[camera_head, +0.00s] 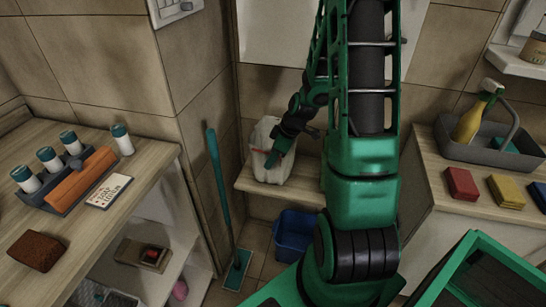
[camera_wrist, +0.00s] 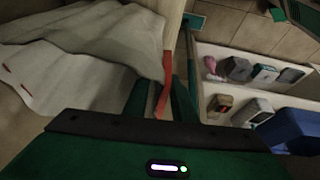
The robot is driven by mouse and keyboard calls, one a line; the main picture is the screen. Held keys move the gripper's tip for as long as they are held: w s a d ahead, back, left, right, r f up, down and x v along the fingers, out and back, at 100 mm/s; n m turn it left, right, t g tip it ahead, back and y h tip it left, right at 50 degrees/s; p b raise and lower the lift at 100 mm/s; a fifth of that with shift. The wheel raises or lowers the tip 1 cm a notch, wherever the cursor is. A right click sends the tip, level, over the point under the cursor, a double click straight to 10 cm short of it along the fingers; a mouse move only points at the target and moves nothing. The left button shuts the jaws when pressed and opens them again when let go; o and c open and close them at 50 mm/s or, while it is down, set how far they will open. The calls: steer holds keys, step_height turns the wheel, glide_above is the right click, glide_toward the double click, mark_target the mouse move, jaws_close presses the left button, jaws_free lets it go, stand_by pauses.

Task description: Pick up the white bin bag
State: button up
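The white bin bag (camera_head: 268,157) stands upright on a wooden bench in the head view. In the wrist view its pale, creased side (camera_wrist: 85,55) fills the upper left, with a red strip (camera_wrist: 167,75) at its right edge. My gripper (camera_head: 274,160) is at the bag's right side, pointing down onto it. In the wrist view the two green fingers of my gripper (camera_wrist: 163,95) have the red strip between them. The gap is narrow, and I cannot tell whether they clamp the strip. My gripper hides part of the bag.
A blue bucket (camera_head: 293,234) stands on the floor below the bench (camera_head: 306,180). A teal-handled mop (camera_head: 219,185) leans left of it. A counter with a bottle caddy (camera_head: 70,190) is at left. A grey basket (camera_head: 490,150) and sponges are on the right counter.

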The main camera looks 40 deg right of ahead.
jaws_close()
